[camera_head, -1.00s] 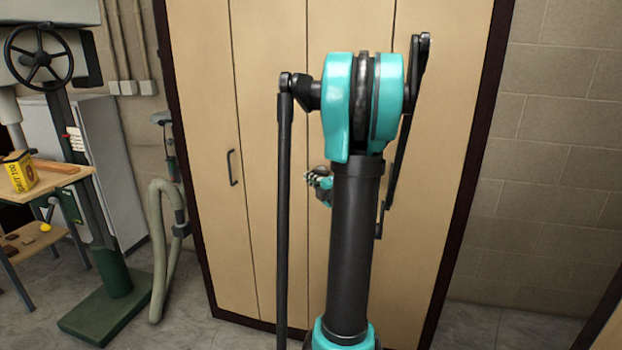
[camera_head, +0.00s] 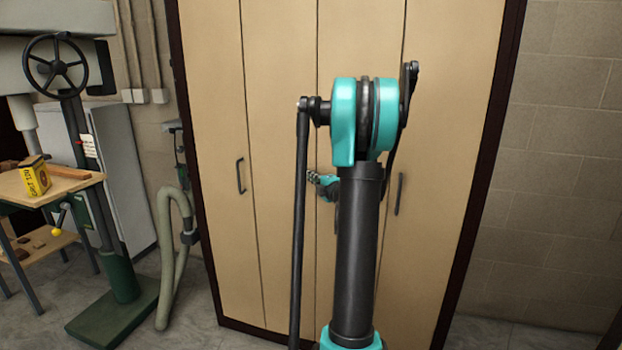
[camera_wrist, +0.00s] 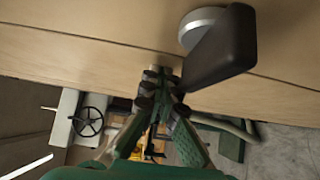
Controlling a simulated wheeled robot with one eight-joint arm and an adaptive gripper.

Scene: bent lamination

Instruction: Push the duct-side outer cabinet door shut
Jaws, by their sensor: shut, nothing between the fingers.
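The tall cabinet has several tan door panels in a dark frame. The leftmost door (camera_head: 212,150), on the side of the grey-green duct hose (camera_head: 168,250), has a black handle (camera_head: 240,175) near its right edge. This door looks flush with its neighbour; a small gap cannot be told. My gripper (camera_head: 314,178) is in front of the middle panels, right of that door and partly hidden behind my arm. In the wrist view my gripper (camera_wrist: 160,80) has its fingertips together and empty, close to a tan panel surface (camera_wrist: 80,50). Contact cannot be told.
A dark block on a pale disc (camera_wrist: 225,50) looms beside the fingers in the wrist view; I cannot tell what it is. A drill press (camera_head: 115,250) and a small workbench (camera_head: 50,185) stand left. A right-hand cabinet handle (camera_head: 399,193) shows.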

